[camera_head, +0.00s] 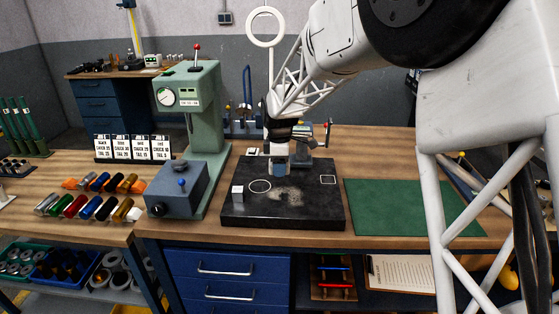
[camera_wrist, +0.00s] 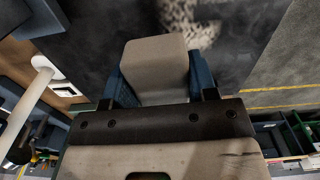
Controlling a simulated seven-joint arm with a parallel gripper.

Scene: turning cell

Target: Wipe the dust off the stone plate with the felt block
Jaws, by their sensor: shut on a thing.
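The black stone plate (camera_head: 315,213) lies on the wooden bench in the middle of the head view. A pale, speckled dust patch (camera_head: 288,196) spreads over its middle; it also shows at the top of the wrist view (camera_wrist: 195,22). My gripper (camera_head: 279,168) is over the back part of the plate, behind the dust. In the wrist view its blue fingers are shut on the light grey felt block (camera_wrist: 155,65). I cannot tell whether the block touches the plate.
A small pale cube (camera_head: 238,193) stands on the plate's left side. A white circle (camera_head: 260,186) and a white square outline (camera_head: 328,180) mark the plate. A green press (camera_head: 205,115) and a blue-grey box (camera_head: 176,190) stand left. A green mat (camera_head: 405,207) lies right.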

